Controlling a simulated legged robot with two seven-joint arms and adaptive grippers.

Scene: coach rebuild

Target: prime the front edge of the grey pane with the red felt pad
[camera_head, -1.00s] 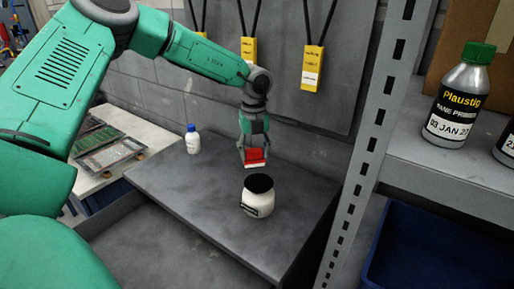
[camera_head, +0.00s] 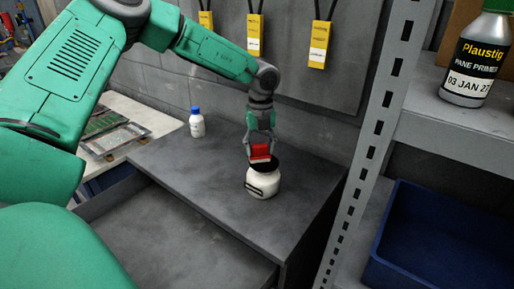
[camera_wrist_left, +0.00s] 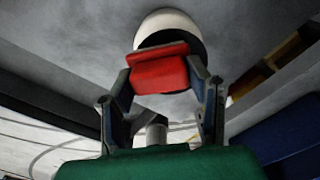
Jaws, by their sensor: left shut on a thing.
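My left gripper (camera_head: 260,150) is shut on the red felt pad (camera_head: 260,153), which has a pale lower edge. The pad is over the black top of a white jar (camera_head: 265,184) on the dark grey worktop. In the left wrist view the pad (camera_wrist_left: 160,74) sits between the fingers and overlaps the jar's dark round top (camera_wrist_left: 168,38); I cannot tell whether they touch. A flat grey-framed panel (camera_head: 118,141) lies on the pale bench at left; I cannot tell whether it is the grey pane. My right gripper is out of view.
A small white bottle with a blue cap (camera_head: 197,124) stands behind the jar. A shelf upright (camera_head: 374,150) rises at right. The shelf holds a primer bottle (camera_head: 473,70), with a blue bin (camera_head: 430,240) below. Yellow tags (camera_head: 320,45) hang on the wall.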

